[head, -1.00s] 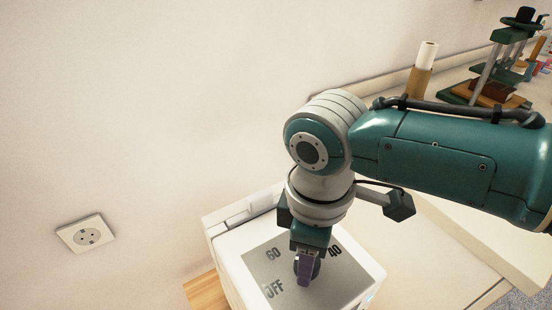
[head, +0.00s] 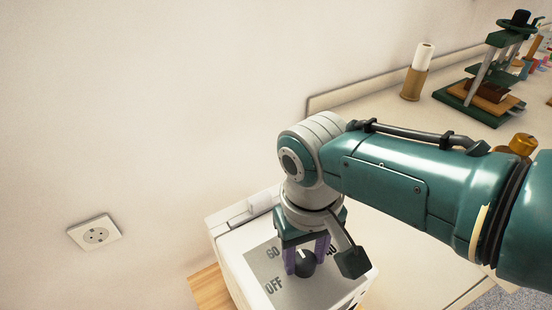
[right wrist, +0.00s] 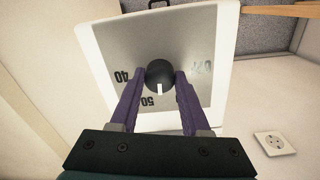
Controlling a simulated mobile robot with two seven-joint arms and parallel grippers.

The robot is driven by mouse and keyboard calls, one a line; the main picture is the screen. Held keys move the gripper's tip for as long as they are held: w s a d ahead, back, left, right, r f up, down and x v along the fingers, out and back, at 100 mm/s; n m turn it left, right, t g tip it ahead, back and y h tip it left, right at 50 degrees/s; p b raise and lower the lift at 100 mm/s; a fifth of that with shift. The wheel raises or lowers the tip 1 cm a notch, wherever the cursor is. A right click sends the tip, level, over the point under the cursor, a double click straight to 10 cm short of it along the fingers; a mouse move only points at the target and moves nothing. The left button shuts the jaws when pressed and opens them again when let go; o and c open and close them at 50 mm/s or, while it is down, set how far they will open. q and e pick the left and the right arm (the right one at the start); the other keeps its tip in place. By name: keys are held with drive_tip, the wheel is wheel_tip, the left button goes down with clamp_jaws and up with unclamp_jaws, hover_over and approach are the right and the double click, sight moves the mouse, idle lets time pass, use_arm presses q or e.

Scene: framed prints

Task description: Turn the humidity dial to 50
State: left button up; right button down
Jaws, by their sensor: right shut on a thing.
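The humidity dial is a round black knob (head: 306,266) on the grey panel (head: 262,266) of a white box (head: 232,262). The 40 label (right wrist: 121,76) is left of the knob in the wrist view. My left gripper is out of view.
The box stands close to the wall, where a socket (head: 95,232) sits at the left. A pale worktop (head: 400,135) extends to the right, with a paper roll in a brown holder (head: 415,82) and a green press (head: 493,85) at the back.

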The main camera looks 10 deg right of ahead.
sight(303, 259)
drive_tip(key=m, duration=0.4)
drive_tip(key=shift+m, duration=0.3)
idle(0.3)
drive_tip(key=shift+c, duration=1.9)
unclamp_jaws()
drive_tip(key=shift+r, duration=0.1)
wheel_tip(303, 259, up, 8)
drive_tip(key=p, duration=0.6)
drive_tip(key=shift+w+a+r, duration=0.1)
drive_tip(key=shift+a+r, duration=0.05)
drive_tip(key=shift+r, duration=0.05)
drive_tip(key=shift+r+p, duration=0.5)
drive_tip(key=shift+r, duration=0.2)
